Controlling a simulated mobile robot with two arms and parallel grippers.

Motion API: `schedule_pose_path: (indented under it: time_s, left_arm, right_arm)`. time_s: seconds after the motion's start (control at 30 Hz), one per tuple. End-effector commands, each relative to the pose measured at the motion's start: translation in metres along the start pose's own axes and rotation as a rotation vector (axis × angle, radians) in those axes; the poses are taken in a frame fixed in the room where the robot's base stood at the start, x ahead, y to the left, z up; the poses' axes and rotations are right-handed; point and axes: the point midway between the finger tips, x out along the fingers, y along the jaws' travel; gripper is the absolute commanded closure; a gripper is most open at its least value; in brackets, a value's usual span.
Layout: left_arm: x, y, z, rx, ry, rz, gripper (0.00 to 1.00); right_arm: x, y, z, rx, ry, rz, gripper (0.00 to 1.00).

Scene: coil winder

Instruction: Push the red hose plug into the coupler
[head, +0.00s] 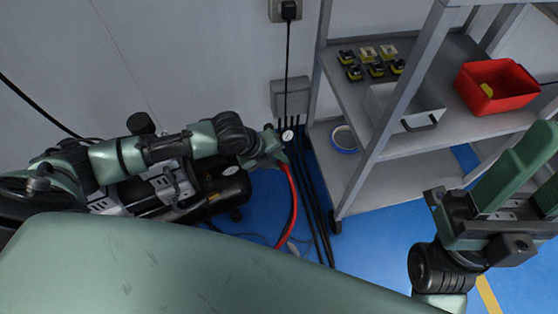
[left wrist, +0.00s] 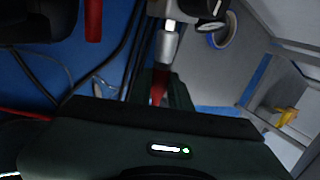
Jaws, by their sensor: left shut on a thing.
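My left gripper (head: 272,150) is low by the wall, beside a round white gauge (head: 287,135). It is shut on the red hose plug (left wrist: 158,88), whose red part shows just beyond the gripper body in the left wrist view. A silver metal fitting (left wrist: 168,45) lies in line with the red part, under a pale coupler block (left wrist: 175,8). I cannot tell how deep the plug sits in the coupler. A red hose (head: 292,205) hangs below the gripper. My right gripper (head: 532,180) is at the right edge, open and empty, far from the plug.
Black cables (head: 318,215) run beside the hose.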

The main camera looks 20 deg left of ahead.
Motion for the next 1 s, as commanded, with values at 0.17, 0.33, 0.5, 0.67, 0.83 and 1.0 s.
schedule_pose_path:
  time_s: [0.17,0.33,0.5,0.67,0.83,1.0]
  left_arm:
    - [0.000,0.000,0.003,0.000,-0.001,-0.001,1.00]
    - [0.000,0.000,0.002,0.000,-0.001,-0.001,0.56]
    - [0.000,0.000,0.002,0.000,0.000,0.000,0.56]
    - [-0.008,-0.001,0.002,0.000,-0.001,0.000,0.56]
    - [-0.037,-0.002,0.003,0.000,-0.002,0.001,0.56]
    - [-0.064,-0.001,0.003,0.001,-0.001,0.000,0.56]
  right_arm:
    - [-0.001,0.000,0.001,0.000,-0.004,0.000,0.50]
    - [-0.001,0.000,0.002,0.000,-0.005,0.000,0.50]
    - [-0.001,0.000,0.002,0.000,-0.005,0.000,0.50]
    - [0.004,0.000,0.001,0.000,-0.004,0.000,0.50]
    - [0.019,0.000,-0.003,0.000,-0.004,0.000,0.50]
    - [0.030,0.000,-0.001,-0.002,-0.032,0.002,0.50]
